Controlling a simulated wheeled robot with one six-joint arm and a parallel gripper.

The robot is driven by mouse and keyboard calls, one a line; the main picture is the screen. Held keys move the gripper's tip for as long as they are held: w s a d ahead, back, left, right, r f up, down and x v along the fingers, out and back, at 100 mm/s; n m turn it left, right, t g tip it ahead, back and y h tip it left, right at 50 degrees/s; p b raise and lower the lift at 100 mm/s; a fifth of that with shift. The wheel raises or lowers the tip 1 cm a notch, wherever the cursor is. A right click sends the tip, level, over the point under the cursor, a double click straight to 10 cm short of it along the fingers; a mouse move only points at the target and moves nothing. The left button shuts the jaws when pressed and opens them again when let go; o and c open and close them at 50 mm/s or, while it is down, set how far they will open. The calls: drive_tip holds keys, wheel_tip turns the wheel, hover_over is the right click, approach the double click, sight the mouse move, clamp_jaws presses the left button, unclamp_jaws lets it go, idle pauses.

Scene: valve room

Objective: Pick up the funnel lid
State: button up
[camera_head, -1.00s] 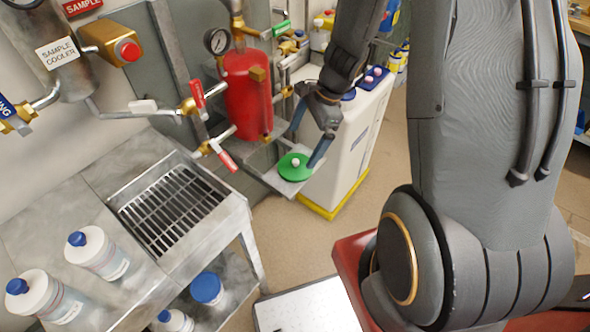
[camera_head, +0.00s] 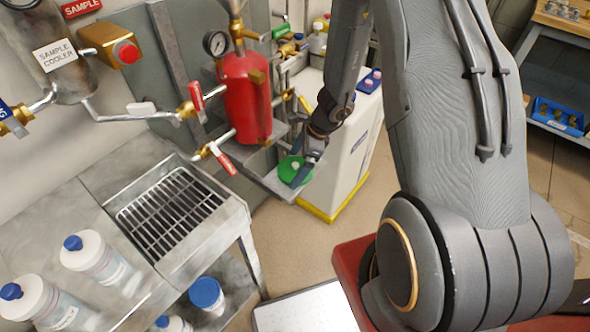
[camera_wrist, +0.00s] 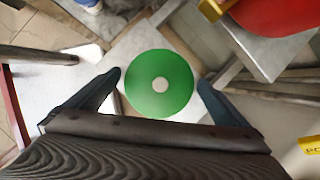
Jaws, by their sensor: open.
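The funnel lid (camera_head: 291,170) is a green disc with a small white knob at its centre. It lies on a small grey metal shelf (camera_head: 270,183) below the red cylinder, partly hidden by my gripper in the head view. My gripper (camera_head: 300,172) is open and reaches down over the lid. In the wrist view the lid (camera_wrist: 159,85) sits between the two spread fingers of my gripper (camera_wrist: 160,84), with a gap on both sides. The fingers do not appear to touch it.
A red cylinder (camera_head: 247,108) with a gauge and red-handled valves stands just left of the gripper. A white cabinet (camera_head: 350,150) with a yellow base is close on the right. A metal sink with a grate (camera_head: 170,213) and white bottles (camera_head: 95,255) are at the left.

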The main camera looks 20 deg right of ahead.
drive_tip(key=shift+f, duration=0.15)
drive_tip(key=c, duration=0.8)
drive_tip(key=shift+c, duration=0.2)
